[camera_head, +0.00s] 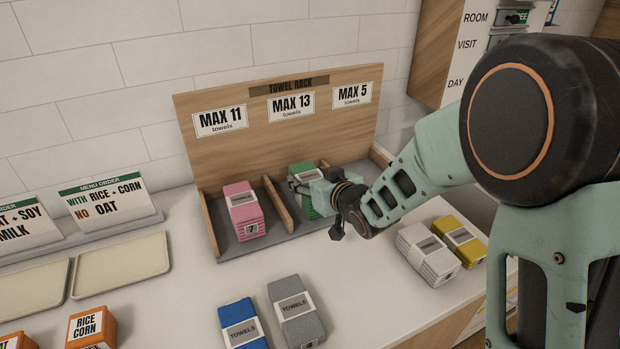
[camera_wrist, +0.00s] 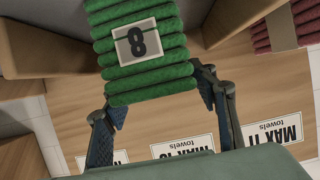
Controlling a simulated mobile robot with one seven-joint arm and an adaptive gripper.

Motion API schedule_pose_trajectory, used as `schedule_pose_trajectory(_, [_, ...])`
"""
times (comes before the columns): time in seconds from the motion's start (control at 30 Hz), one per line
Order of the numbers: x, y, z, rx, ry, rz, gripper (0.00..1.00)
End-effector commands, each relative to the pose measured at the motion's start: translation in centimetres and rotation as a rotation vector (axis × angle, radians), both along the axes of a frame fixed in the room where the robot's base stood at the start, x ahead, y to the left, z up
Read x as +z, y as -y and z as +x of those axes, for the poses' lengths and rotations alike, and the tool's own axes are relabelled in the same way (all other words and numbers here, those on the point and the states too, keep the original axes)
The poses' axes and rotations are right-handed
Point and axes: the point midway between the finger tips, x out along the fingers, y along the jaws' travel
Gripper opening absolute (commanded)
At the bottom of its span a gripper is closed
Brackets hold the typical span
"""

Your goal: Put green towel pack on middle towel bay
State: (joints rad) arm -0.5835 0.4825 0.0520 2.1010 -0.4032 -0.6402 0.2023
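The green towel pack (camera_head: 301,169), with a grey band, is at the middle bay of the towel rack (camera_head: 288,117), under the MAX 13 label. My arm partly covers it in the head view. In the wrist view the green pack (camera_wrist: 150,75) shows a tag with an 8. My gripper (camera_wrist: 160,100) has its fingers on either side of the pack and close against it, so it appears shut on it. Whether the pack rests on the bay floor (camera_head: 277,233) is hidden.
A pink towel pack (camera_head: 242,208) stands in the left bay, beside a wooden divider (camera_head: 280,206). Blue (camera_head: 239,325), grey (camera_head: 297,310), white (camera_head: 428,255) and yellow (camera_head: 461,241) packs lie on the counter. Trays (camera_head: 121,265) and orange boxes stand at left.

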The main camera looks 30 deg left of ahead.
Motion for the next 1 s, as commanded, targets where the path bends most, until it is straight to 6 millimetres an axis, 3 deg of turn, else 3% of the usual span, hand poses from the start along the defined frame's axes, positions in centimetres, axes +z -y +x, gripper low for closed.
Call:
schedule_pose_trajectory(0.47, [0.6,0.0,0.0,0.000,0.000,0.000,0.63])
schedule_pose_trajectory(1.0, [3.9,6.7,-5.3,-0.002,0.001,0.000,0.63])
